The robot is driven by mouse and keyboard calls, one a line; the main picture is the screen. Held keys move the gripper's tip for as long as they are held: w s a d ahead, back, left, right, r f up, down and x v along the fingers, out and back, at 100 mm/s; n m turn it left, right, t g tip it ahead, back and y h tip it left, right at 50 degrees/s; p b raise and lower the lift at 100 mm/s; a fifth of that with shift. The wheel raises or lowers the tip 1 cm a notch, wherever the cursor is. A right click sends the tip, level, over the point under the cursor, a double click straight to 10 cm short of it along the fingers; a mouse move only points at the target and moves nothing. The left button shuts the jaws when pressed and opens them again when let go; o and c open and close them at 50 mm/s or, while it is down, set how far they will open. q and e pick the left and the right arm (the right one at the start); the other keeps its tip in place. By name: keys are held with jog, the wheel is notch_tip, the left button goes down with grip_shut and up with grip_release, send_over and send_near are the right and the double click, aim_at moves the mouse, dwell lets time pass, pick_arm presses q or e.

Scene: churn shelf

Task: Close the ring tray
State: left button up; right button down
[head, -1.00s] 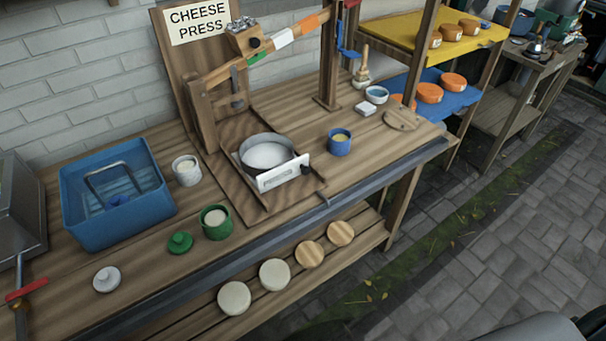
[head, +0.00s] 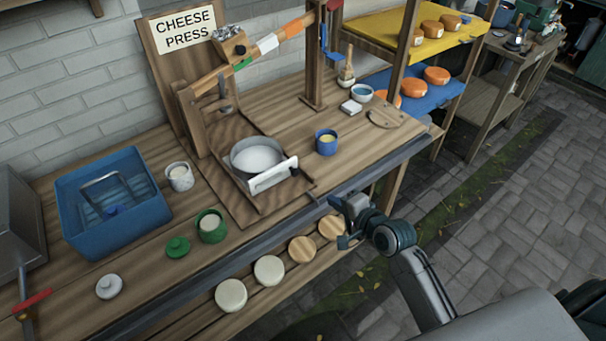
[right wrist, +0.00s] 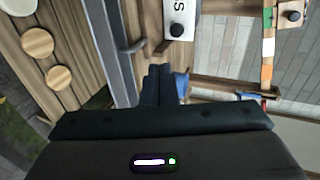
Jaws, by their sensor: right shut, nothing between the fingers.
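The ring tray's white front panel (head: 272,176) faces the front edge of the bench. Behind it the metal ring (head: 257,156) holds a round white content, and the tray stands out in front of the cheese press post. My right gripper (head: 342,208) is shut and empty, in front of the bench edge, to the right of the panel and apart from it. In the right wrist view the shut fingers (right wrist: 164,84) point toward the bench. A white panel with a dark knob (right wrist: 178,22) shows above them, partly cut off. My left gripper is not in view.
A blue cup (head: 326,143) stands right of the tray. A green pot (head: 211,227), a white pot (head: 180,177) and a blue bin (head: 113,204) stand to the left. The press lever (head: 255,50) slants above. Several round discs lie on the lower shelf (head: 190,322).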

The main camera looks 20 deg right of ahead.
jog(key=r+p+x, duration=0.1)
jog(key=x, duration=0.3)
jog(key=r+p+x, duration=0.1)
jog(key=x, duration=0.4)
jog(key=w+r+p+x, duration=0.1)
jog(key=x, duration=0.3)
jog(key=shift+w+a+f, duration=0.1)
jog(key=shift+a+f, duration=0.05)
jog(key=shift+a, duration=0.3)
jog(key=b, duration=0.5)
send_near(262, 139)
jog(key=w+f, duration=0.1)
jog(key=w, duration=0.1)
jog(key=w+a+f, duration=0.1)
jog(key=w+f, duration=0.1)
jog(key=shift+a+f, duration=0.15)
jog(key=shift+a, duration=0.05)
jog(key=shift+w+a, duration=0.15)
jog(key=shift+w, duration=0.35)
jog(key=shift+r, duration=0.35)
